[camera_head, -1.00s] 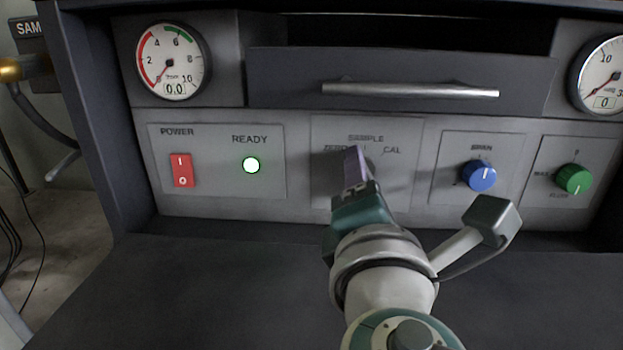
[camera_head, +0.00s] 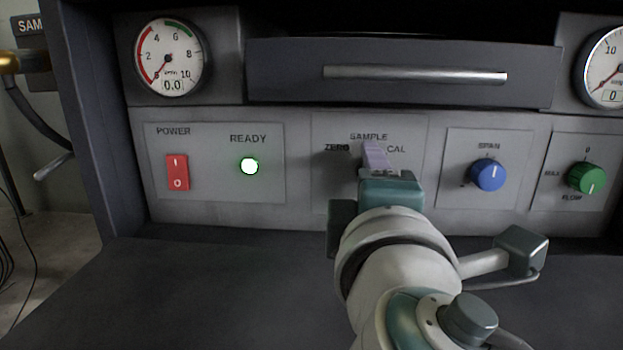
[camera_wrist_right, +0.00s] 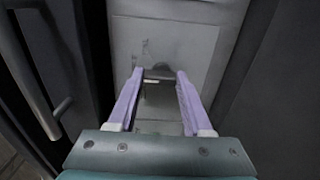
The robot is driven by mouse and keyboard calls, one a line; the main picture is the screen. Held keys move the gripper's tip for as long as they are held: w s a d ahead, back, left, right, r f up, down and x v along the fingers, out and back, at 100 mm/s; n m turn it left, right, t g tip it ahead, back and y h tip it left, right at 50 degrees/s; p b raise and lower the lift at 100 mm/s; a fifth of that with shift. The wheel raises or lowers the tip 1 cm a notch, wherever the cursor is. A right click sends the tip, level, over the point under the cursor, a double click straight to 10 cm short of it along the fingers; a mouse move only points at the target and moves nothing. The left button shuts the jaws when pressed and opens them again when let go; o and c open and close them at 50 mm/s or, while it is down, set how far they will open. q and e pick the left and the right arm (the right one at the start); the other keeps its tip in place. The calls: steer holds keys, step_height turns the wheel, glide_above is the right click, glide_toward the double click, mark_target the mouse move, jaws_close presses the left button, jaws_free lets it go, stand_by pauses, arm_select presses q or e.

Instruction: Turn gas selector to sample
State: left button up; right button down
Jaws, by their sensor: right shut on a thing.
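The gas selector panel (camera_head: 325,178) carries the labels ZERO, SAMPLE and CAL. My right gripper (camera_head: 375,150) is in front of it, its pale purple fingers just below the word SAMPLE. In the right wrist view, the two fingers stand on either side of the dark selector knob (camera_wrist_right: 158,73), and the gripper is shut on it. In the head view the gripper hides the knob, so I cannot tell which label its pointer faces. My left gripper is in neither view.
Left of the selector are a red power switch (camera_head: 177,172) and a lit READY lamp (camera_head: 249,166). Right of it are a blue SPAN knob (camera_head: 487,175) and a green FLOW knob (camera_head: 586,178). A drawer handle (camera_head: 415,75) juts out above.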

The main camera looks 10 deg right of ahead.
steer(key=shift+c, duration=1.6)
jaws_free()
steer(key=v, duration=1)
steer(key=shift+d+r, duration=0.1)
